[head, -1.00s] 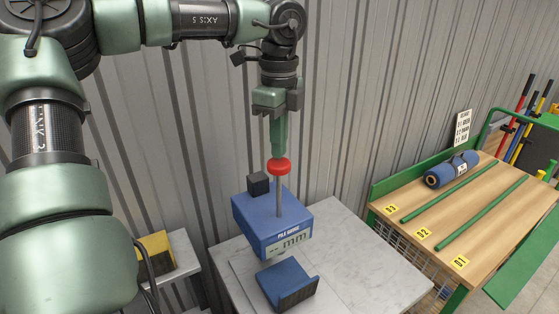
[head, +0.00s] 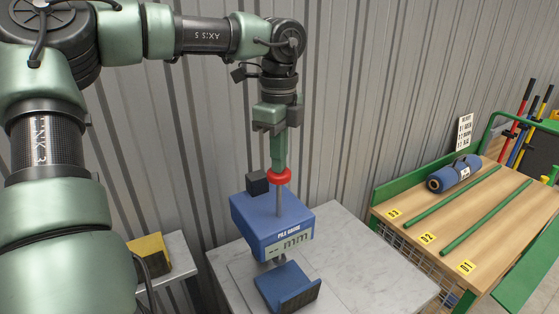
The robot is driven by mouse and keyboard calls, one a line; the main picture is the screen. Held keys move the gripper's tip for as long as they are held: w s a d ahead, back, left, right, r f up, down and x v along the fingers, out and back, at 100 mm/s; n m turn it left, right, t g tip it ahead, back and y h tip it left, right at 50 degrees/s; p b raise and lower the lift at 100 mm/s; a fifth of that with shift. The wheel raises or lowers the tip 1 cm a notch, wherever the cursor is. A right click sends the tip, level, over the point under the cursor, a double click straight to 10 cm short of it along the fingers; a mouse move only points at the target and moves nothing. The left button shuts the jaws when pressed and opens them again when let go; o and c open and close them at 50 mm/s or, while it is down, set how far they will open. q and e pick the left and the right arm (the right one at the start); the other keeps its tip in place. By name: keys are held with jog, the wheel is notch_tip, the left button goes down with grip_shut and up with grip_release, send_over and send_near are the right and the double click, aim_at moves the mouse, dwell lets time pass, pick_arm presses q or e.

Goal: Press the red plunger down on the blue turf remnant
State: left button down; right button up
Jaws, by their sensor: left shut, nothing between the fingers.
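The red plunger (head: 280,176) is a red knob on a grey rod above the blue pile gauge (head: 272,222). My left gripper (head: 279,164) is shut, pointing down, with its fingertips at the top of the knob; they appear to touch it. The blue turf remnant (head: 287,284) lies on the marble table below the front of the gauge, with its dark cut edge toward the front right. The gauge's display shows dashes and "mm". The gauge's foot (head: 280,259) shows just above the remnant; whether it touches is hard to tell. My right gripper is not in view.
The marble table (head: 371,271) has free room to the right of the remnant. A wooden bench (head: 500,209) at the right holds a blue turf roll (head: 453,175) and green rods. A yellow block (head: 147,248) sits on a ledge at the left. A corrugated wall stands behind.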

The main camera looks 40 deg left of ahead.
aim_at(278, 184)
pick_arm(q)
jog(key=shift+f+b, duration=2.55)
jog(key=shift+f, duration=0.6)
jog(key=shift+s, duration=0.1)
notch_tip(278, 184, up, 15)
jog(key=p, duration=1)
jog(key=shift+r, duration=0.15)
